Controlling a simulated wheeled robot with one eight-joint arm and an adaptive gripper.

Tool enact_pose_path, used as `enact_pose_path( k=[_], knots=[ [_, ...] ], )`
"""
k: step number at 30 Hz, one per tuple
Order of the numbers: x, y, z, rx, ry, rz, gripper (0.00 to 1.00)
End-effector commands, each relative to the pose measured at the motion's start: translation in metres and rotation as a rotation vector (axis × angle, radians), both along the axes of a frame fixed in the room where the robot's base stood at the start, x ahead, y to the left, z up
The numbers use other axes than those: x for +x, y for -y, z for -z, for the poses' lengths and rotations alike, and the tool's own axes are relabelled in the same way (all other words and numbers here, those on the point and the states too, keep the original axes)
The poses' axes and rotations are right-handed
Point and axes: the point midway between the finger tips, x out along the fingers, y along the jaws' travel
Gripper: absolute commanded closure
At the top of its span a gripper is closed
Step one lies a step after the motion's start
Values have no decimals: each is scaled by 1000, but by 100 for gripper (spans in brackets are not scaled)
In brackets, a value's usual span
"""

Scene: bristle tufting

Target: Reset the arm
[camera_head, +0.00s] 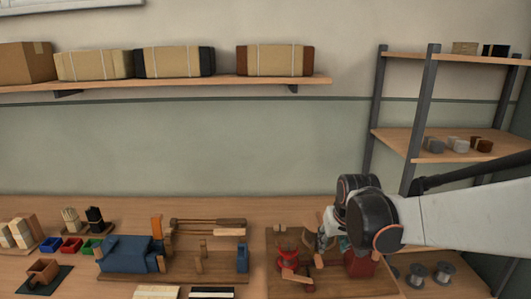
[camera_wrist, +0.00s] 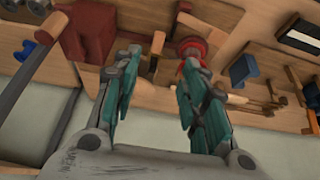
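My gripper (camera_wrist: 160,72) shows in the wrist view with its two teal-padded fingers apart and a clear gap between them. In the head view my gripper (camera_head: 328,243) is over the right part of the workbench, above a wooden board (camera_head: 325,284). My arm reaches in from the right and hides part of that board. A red round part (camera_head: 288,257) on the board lies left of the gripper. It also shows beyond one finger in the wrist view (camera_wrist: 192,47). A dark red block (camera_head: 360,264) stands under my wrist. It also shows in the wrist view (camera_wrist: 85,32).
A blue vise-like fixture (camera_head: 128,253) and wooden parts stand on a board left of the gripper. Small coloured trays (camera_head: 71,245) are farther left. A wall shelf (camera_head: 180,83) holds bundles. A rack (camera_head: 415,140) stands at right, close to my arm.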

Motion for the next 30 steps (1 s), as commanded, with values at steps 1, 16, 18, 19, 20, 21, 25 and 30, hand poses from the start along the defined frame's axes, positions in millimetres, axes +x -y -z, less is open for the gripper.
enact_pose_path(
  k=[1,16,18,19,20,21,25,30],
  knots=[
    [-15,0,-10,0,10,0,60],
    [-143,0,-64,0,107,0,60],
    [-161,0,-65,0,120,0,60],
    [-168,0,-65,0,126,0,60],
    [-176,0,-65,0,132,0,60],
    [-185,0,-65,0,140,0,60],
    [-212,0,-61,0,162,0,60],
    [-233,0,-55,0,182,0,60]
  ],
)
